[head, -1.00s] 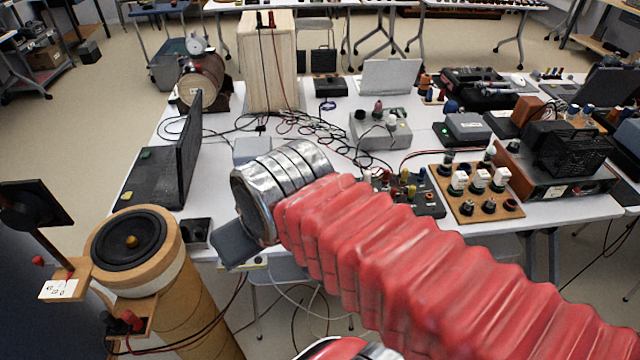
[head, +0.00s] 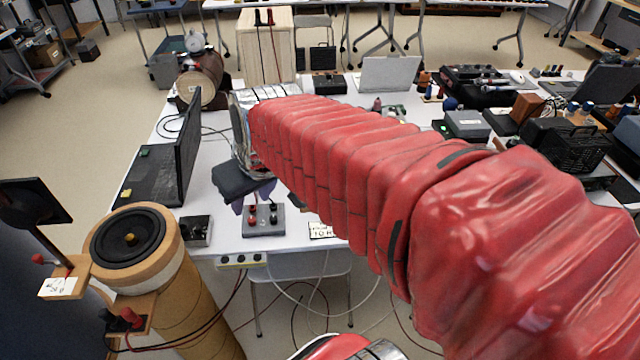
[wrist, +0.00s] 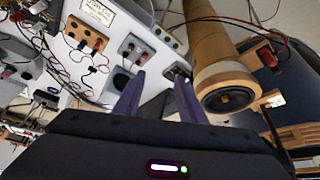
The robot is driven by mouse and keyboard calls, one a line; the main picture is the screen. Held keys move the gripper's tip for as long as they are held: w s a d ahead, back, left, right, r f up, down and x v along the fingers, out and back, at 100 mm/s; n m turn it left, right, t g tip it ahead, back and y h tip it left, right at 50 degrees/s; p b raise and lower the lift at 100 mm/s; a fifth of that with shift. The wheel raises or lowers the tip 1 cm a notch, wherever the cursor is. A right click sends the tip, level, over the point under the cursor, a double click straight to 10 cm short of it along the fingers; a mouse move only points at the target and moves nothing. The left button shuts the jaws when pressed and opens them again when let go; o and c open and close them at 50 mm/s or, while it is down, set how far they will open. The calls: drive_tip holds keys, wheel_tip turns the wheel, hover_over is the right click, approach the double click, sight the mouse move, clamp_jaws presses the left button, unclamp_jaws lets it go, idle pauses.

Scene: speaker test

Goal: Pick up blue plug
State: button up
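I cannot pick out the blue plug with certainty. Small blue-topped pieces (head: 440,93) stand far back right of centre in the head view, and more blue tops (head: 573,109) stand at the far right. My red arm hides much of the middle of the table.
A cardboard tube with a speaker (head: 128,238) stands at the table's front left. A wooden box (head: 265,50) and a barrel (head: 200,78) are behind. An orange socket board (wrist: 85,36) shows in the wrist view.

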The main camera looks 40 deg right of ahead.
drive_tip(key=w+d+f+m, duration=0.1)
drive_tip(key=w+d+f, duration=0.2)
drive_tip(key=w+d, duration=0.3)
drive_tip(key=w+d+f, duration=0.3)
drive_tip(key=d, duration=0.5)
drive_tip(key=w+d+f, duration=0.1)
drive_tip(key=d+f, duration=0.3)
drive_tip(key=d, duration=0.4)
drive_tip(key=w+d+f+m, duration=0.1)
drive_tip(key=d+f, duration=0.4)
drive_tip(key=d, duration=0.3)
drive_tip(key=shift+d+g+h, duration=0.4)
drive_tip(key=shift+f, duration=0.15)
drive_tip(key=shift+x, duration=4.2)
drive_tip(key=shift+a+x, duration=0.2)
drive_tip(key=shift+x, duration=2.4)
drive_tip(key=shift+a, duration=0.1)
